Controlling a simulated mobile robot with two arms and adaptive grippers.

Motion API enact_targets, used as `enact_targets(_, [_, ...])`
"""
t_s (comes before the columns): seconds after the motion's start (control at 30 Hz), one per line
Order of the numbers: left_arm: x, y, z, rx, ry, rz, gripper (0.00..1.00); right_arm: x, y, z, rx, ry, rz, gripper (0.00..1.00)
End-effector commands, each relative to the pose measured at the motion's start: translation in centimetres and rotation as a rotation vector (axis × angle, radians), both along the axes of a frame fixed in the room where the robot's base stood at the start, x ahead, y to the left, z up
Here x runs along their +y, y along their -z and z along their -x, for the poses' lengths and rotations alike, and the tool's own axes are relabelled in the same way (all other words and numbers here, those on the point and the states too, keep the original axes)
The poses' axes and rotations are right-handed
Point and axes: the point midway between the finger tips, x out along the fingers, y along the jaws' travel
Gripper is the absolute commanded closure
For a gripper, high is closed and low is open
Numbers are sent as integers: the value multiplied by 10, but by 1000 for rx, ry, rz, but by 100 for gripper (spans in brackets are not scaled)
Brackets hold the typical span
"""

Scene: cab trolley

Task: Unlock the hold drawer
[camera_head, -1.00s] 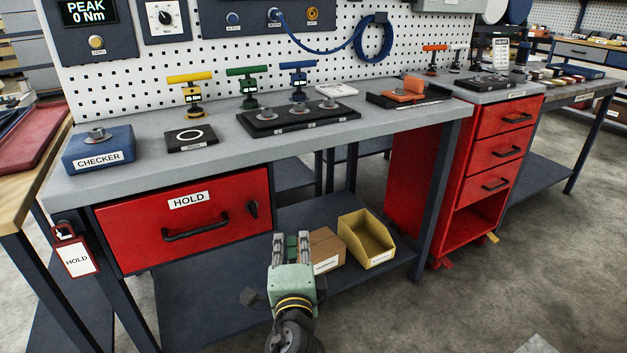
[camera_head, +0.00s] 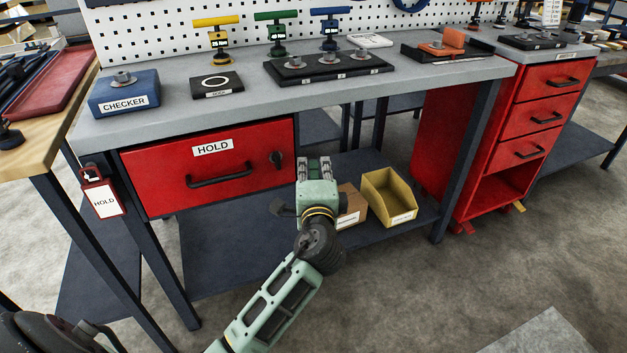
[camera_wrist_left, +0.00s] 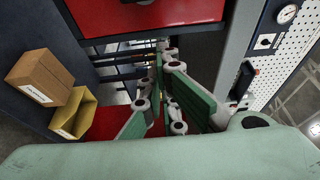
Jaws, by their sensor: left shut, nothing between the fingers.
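The red hold drawer (camera_head: 150,172) is shut under the left part of the bench, with a HOLD label and a dark bar handle (camera_head: 219,177). Its dark lock knob (camera_head: 276,160) is at the right end of the front. My left gripper (camera_head: 314,162) is shut and empty, just right of the lock in the head view and apart from it in the picture; the depth gap is unclear. In the left wrist view its green-padded fingers (camera_wrist_left: 160,88) are together, below a red panel (camera_wrist_left: 150,14). My right gripper is not in view.
A cardboard box (camera_head: 352,205) and a yellow bin (camera_head: 390,197) sit on the lower shelf, close to my left gripper. A HOLD tag (camera_head: 104,201) hangs at the bench's left leg. The bench top (camera_head: 250,105) overhangs the drawer. A red cabinet (camera_head: 445,150) stands right.

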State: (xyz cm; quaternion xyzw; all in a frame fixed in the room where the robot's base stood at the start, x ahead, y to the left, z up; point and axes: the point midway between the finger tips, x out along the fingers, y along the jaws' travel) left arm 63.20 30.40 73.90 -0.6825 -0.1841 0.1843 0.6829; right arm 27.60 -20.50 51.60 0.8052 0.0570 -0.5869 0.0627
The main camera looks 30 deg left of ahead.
Motion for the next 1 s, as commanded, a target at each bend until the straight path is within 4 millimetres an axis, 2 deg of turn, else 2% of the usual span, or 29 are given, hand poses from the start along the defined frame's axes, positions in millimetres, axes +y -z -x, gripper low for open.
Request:
enact_targets(0.13, [17,0,-28,-2,-2,-1,100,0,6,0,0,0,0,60])
enact_targets(0.3, [33,0,-5,0,-1,-2,100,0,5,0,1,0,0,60])
enact_targets(0.43, [39,0,2,1,-1,-1,100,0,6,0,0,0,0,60])
enact_targets(1.0, [43,0,5,-9,0,8,100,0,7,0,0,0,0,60])
